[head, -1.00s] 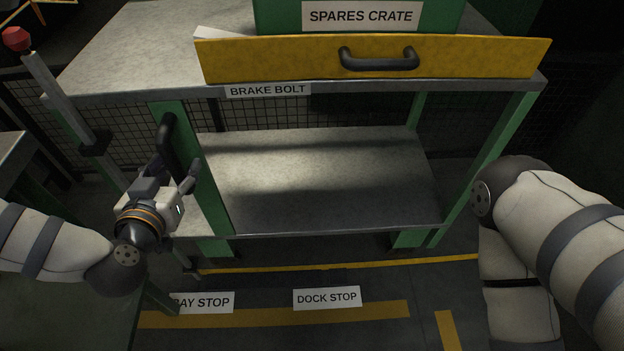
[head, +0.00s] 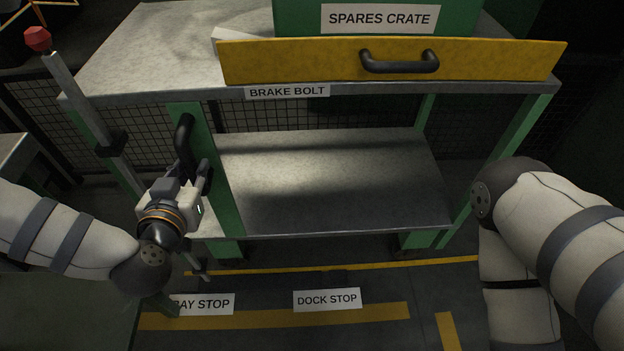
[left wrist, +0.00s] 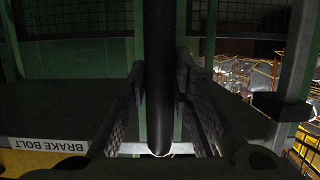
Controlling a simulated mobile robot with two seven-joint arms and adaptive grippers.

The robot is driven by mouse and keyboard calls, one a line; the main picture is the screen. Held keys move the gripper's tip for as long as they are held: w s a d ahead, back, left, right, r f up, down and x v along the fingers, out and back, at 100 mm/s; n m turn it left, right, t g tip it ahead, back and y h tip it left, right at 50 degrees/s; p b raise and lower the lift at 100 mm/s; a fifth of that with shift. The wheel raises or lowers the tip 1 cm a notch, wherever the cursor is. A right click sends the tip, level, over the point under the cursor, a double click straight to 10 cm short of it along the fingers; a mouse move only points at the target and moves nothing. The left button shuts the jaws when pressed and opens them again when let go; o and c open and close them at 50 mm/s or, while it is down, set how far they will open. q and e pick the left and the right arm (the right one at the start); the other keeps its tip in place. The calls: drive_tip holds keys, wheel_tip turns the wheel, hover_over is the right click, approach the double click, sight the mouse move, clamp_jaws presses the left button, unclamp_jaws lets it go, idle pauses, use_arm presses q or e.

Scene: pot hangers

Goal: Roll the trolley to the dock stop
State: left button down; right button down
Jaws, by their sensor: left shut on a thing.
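The trolley (head: 330,165) has green legs, a grey top and a grey lower shelf. A black upright handle (head: 183,140) is on its front left leg. My left gripper (head: 190,172) is shut on this handle; in the left wrist view the handle (left wrist: 159,80) runs between both fingers. The DOCK STOP label (head: 327,299) lies on the floor in front of the trolley, below the middle of the shelf in the picture. The BAY STOP label (head: 205,304) lies left of it, partly covered at its left end. My right gripper is out of view.
The green spares crate (head: 460,20) stands on the trolley top behind a yellow front (head: 480,60) with a black handle. Yellow lines (head: 270,318) mark the floor. A mesh fence (head: 50,105) stands behind.

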use_arm(q)
drive_tip(key=d, duration=2.1)
drive_tip(key=shift+d, duration=0.1)
